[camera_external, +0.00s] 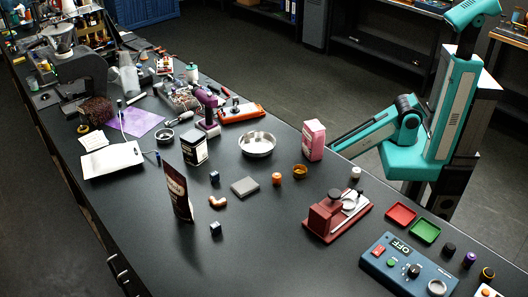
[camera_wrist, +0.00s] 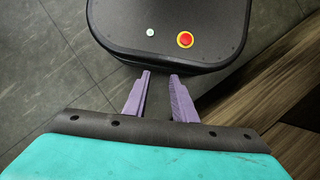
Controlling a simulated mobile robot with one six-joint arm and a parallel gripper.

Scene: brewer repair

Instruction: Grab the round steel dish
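The round steel dish (camera_external: 257,144) is a shallow, shiny, empty-looking bowl on the dark workbench, near the middle of the external view. It stands left of a pink carton and below an orange tool. My gripper (camera_wrist: 159,75) shows in the wrist view as two purple fingers, apart with nothing between them. It points down at my own dark base with a red button. In the external view my arm is folded down beside the bench on the right, and the gripper itself is hidden there. The dish is not in the wrist view.
On the bench (camera_external: 270,245), a pink carton (camera_external: 313,140) stands close right of the dish. An orange tool (camera_external: 242,112) and a purple device (camera_external: 207,108) are behind it. A black-and-white canister (camera_external: 194,148) is to its left, a grey slab (camera_external: 245,187) in front.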

